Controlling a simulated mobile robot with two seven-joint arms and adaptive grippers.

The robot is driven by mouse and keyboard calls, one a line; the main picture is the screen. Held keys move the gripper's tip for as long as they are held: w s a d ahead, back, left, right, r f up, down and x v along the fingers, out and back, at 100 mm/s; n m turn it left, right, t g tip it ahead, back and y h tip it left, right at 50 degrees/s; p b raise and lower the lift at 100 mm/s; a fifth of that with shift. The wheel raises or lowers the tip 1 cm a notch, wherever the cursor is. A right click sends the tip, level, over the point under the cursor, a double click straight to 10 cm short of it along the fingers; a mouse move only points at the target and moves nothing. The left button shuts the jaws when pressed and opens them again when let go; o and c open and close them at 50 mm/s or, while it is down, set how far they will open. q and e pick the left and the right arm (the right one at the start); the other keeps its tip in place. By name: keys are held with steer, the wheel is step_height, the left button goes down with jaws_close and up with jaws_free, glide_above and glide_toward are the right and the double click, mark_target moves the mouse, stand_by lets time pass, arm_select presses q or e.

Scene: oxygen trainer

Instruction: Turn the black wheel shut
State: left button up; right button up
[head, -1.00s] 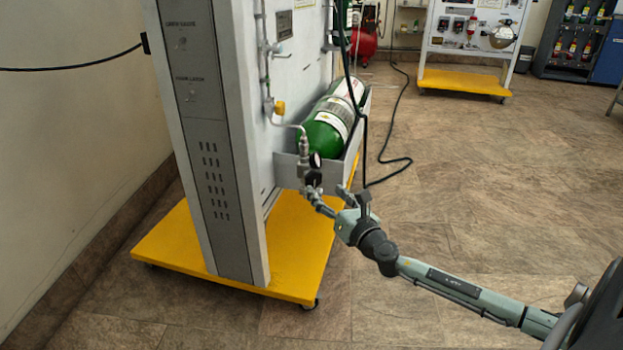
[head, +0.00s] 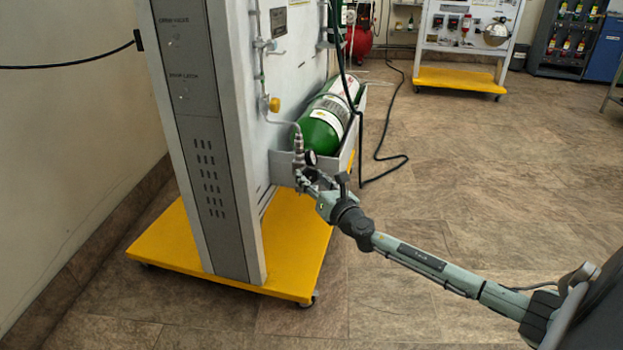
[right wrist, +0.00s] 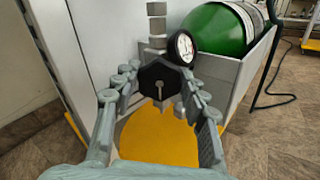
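The black wheel (right wrist: 158,88) faces the camera in the right wrist view, with a light-coloured stem end at its middle. It sits on the metal valve fitting (head: 298,146) in front of the green cylinder (head: 320,130). My right gripper (right wrist: 160,82) is open, with one finger on each side of the wheel. Whether the fingertips touch the rim I cannot tell. In the head view my right gripper (head: 311,182) is at the valve and largely hides the wheel. A round gauge (right wrist: 181,47) stands close beside the wheel. My left gripper is not in view.
The cylinder lies in a grey tray (head: 283,168) on the trainer panel, which stands on a yellow base (head: 180,255). A black cable (head: 400,158) hangs down and runs over the floor. The floor to the right is open.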

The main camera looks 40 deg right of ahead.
steer(key=c, duration=0.4)
